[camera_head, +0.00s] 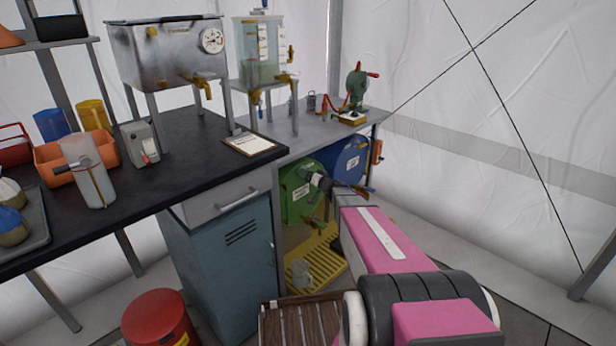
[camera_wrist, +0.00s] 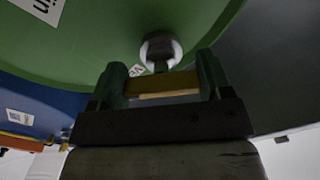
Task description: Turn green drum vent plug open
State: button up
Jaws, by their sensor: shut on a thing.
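The green drum (camera_head: 292,198) lies on its side under the bench, its round face toward me. In the wrist view its green face (camera_wrist: 90,35) fills the top. The vent plug (camera_wrist: 158,50), a round grey knob on that face, shows close ahead of my gripper (camera_wrist: 162,78). A flat brass-coloured bar (camera_wrist: 165,84), seemingly the plug's handle, spans between my fingers. My gripper is shut on this bar.
A blue drum (camera_head: 350,158) lies right of the green one, with taps close by. A yellow grate (camera_head: 317,262) is below. A wooden crate (camera_head: 300,325) and a red bin (camera_head: 158,320) stand in front. A teal cabinet (camera_head: 222,265) closes off the left.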

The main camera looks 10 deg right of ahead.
jog(key=n, duration=0.5)
jog(key=shift+d+f+n, duration=0.1)
jog(key=shift+d+n, duration=0.05)
jog(key=shift+n, duration=0.25)
dwell(0.4)
jog(key=o, duration=0.9)
jog(key=v, duration=1)
jog(key=shift+s+d, duration=0.2)
jog(key=shift+s, duration=0.1)
